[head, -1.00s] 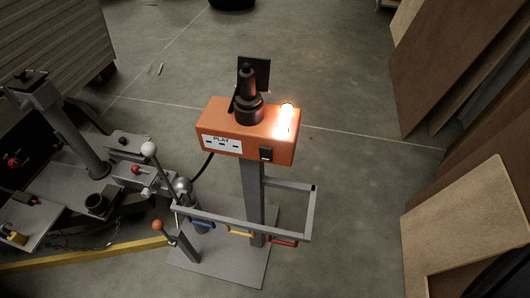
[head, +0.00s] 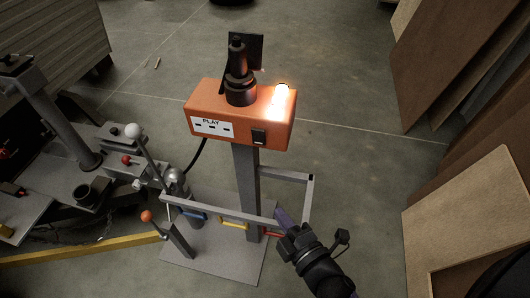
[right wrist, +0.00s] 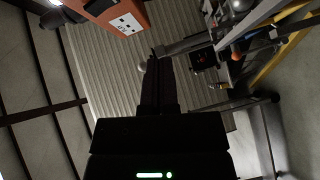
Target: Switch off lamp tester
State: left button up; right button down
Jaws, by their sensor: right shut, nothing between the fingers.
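The lamp tester is an orange box (head: 215,98) on a grey post, with a glowing bulb (head: 282,95) at its top right. A black rocker switch (head: 259,137) is on the right of its front face. My right gripper (head: 281,214) is below the switch and a little to its right, in front of the grey rail frame, apart from the switch. Its fingers are shut and empty. In the right wrist view, the fingers (right wrist: 158,68) point up the picture, and the orange box (right wrist: 108,12) is at upper left. My left gripper is not in view.
A grey rail frame (head: 298,177) with coloured handles juts from the post near my right gripper. A lever with a white knob (head: 133,131) and other machinery stand at left. Wooden boards (head: 470,210) lean at right. The floor between boards and tester is clear.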

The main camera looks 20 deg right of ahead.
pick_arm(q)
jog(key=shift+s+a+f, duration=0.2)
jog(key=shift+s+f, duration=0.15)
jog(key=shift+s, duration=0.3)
pick_arm(e)
notch_tip(320, 180, up, 6)
jog(key=n+t+y, duration=0.1)
jog(key=n+t, duration=0.1)
jog(key=n, duration=0.2)
jog(key=shift+w+r, duration=0.25)
jog(key=shift+d, duration=0.1)
send_near(252, 134)
jog(key=w+a, duration=0.3)
jog(key=w, duration=0.1)
jog(key=w+d, duration=0.1)
jog(key=w+b, duration=0.1)
jog(key=shift+d+r, duration=0.3)
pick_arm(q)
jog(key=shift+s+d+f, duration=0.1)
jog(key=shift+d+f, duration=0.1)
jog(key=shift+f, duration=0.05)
pick_arm(e)
jog(key=shift+w+d, duration=0.1)
